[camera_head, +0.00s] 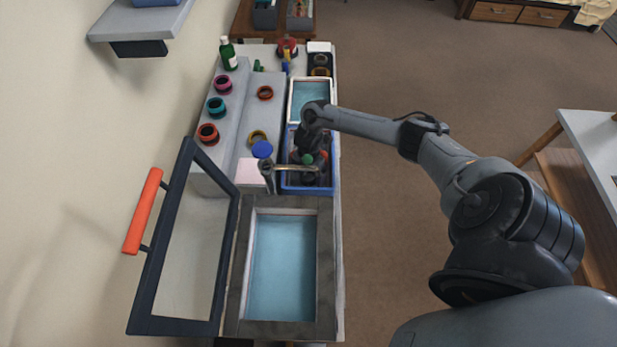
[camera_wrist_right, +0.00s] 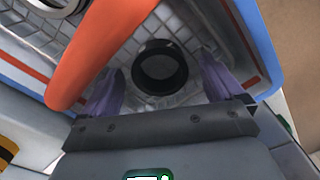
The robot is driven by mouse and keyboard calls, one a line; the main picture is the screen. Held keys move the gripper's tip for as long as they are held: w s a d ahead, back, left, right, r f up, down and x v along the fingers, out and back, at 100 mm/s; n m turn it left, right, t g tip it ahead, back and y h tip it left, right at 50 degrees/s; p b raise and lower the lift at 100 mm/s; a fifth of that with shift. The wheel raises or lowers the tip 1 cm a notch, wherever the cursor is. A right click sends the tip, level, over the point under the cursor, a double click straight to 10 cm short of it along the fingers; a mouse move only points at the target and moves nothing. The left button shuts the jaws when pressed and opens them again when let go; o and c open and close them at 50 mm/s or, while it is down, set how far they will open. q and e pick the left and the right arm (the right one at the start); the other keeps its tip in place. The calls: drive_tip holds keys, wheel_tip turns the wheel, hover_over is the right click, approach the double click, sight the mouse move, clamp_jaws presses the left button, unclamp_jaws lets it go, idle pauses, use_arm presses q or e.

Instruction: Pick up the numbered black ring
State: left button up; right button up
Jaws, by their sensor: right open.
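A black ring (camera_wrist_right: 158,88) lies on the grey gridded floor of a blue-rimmed basin (camera_head: 331,188) in the right wrist view. I cannot read any number on it. My right gripper (camera_head: 308,158) points down into the basin in the head view. In the right wrist view the right gripper (camera_wrist_right: 162,72) is open, with a purple finger on each side of the ring. The fingers appear apart from it; I cannot tell how far above it they are. In the head view the arm hides the ring. My left gripper is not in view.
An orange-red curved part (camera_wrist_right: 95,60) crosses the wrist view close to the left finger. A metal tap (camera_head: 290,167) reaches over the basin. Coloured rings stand on the grey step, such as a teal one (camera_head: 217,108). A framed lid (camera_head: 190,240) stands open beside a blue-floored box (camera_head: 282,265).

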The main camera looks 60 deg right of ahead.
drive_tip(key=c, duration=1.1)
drive_tip(key=shift+r, duration=0.15)
